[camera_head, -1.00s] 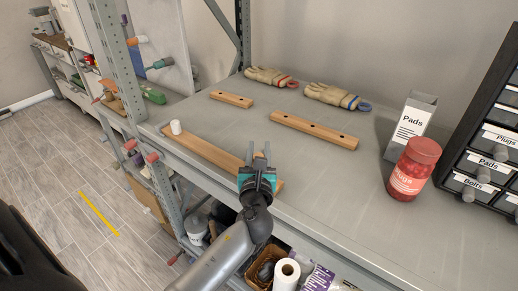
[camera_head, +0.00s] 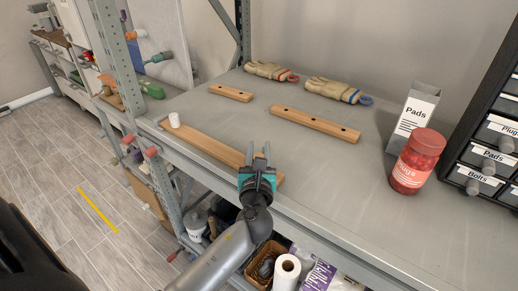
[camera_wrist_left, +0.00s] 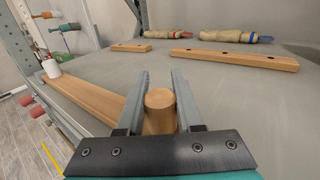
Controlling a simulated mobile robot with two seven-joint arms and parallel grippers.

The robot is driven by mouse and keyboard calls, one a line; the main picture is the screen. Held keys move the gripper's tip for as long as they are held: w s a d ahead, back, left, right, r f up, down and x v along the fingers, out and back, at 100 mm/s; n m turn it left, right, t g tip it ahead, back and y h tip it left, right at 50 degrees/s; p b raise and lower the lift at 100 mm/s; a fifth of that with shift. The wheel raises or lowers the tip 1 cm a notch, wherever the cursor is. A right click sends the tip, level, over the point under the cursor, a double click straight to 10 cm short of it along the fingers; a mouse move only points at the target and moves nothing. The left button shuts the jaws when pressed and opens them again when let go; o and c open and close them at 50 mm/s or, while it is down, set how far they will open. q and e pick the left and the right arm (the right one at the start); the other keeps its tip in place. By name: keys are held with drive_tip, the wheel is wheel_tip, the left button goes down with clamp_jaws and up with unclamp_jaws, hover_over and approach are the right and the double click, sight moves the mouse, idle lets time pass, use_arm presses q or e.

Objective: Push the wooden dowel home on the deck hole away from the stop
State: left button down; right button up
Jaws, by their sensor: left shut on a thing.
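A long wooden deck board (camera_head: 213,145) lies along the shelf's front edge, and it also shows in the left wrist view (camera_wrist_left: 88,97). A white cylinder (camera_head: 174,120) stands upright at its far left end (camera_wrist_left: 52,68). My left gripper (camera_head: 259,152) is over the board's near right end. In the left wrist view its two fingers (camera_wrist_left: 160,82) are shut on the upright wooden dowel (camera_wrist_left: 159,99), whose round top shows between them. The dowel's lower end is hidden, so I cannot tell how deep it sits in a hole. My right gripper is not in view.
Behind lie a short wooden block (camera_head: 230,93) and a longer block with dark holes (camera_head: 314,124). Two gloves (camera_head: 270,71) (camera_head: 335,91) lie at the back. A red jar (camera_head: 417,161), a Pads box (camera_head: 413,116) and drawers (camera_head: 489,150) stand right.

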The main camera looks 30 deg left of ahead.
use_arm(q)
drive_tip(key=shift+f, duration=0.2)
drive_tip(key=shift+c, duration=2.4)
unclamp_jaws()
drive_tip(key=v, duration=1.5)
drive_tip(key=shift+s+b, duration=0.15)
drive_tip(key=shift+b, duration=0.25)
